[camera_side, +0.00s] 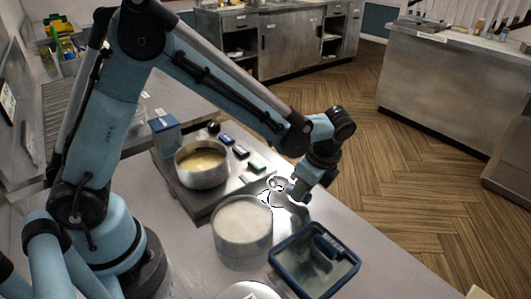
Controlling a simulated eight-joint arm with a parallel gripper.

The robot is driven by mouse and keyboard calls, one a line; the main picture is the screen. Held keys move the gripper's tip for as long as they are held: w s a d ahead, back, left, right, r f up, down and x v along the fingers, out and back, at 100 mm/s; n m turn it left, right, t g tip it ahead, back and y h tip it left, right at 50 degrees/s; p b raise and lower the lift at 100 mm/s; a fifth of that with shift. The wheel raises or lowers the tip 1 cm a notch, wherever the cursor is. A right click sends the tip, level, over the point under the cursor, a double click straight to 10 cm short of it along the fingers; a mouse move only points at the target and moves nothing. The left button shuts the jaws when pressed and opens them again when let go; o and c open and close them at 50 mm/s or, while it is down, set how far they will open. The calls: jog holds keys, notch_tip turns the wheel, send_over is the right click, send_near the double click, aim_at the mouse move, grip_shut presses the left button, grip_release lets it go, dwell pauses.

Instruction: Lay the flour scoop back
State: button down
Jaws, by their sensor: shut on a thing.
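My gripper (297,192) points down above the counter, to the right of the steel pot of white flour (240,237). It is shut on a small shiny metal thing (274,194), which looks like the flour scoop. The scoop's bowl shows at the left of the jaws, close to the pot's back right rim. Glare and the jaws hide its handle, and I cannot tell whether it touches the counter.
A blue-rimmed tray (276,259) with a dark blue item stands right of the flour pot. A pan of yellowish liquid (202,160) sits on a grey cooking unit (200,207) with several small coloured blocks. A white round dish (248,291) is at the front edge.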

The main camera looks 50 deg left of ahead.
jog(key=shift+f, duration=0.15)
jog(key=c, duration=0.9)
grip_release()
jog(key=shift+o, duration=0.2)
jog(key=s+v, duration=0.1)
jog(key=v, duration=1)
jog(key=s+a+r+n+t+h, duration=0.1)
jog(key=s+a+n+t+h, duration=0.2)
jog(key=s+a+n+t, duration=0.5)
jog(key=s+a+n, duration=0.1)
jog(key=a+n, duration=0.1)
jog(key=n, duration=0.5)
jog(key=shift+s+a+r, duration=0.2)
jog(key=shift+s+a, duration=0.05)
jog(key=shift+a, duration=0.05)
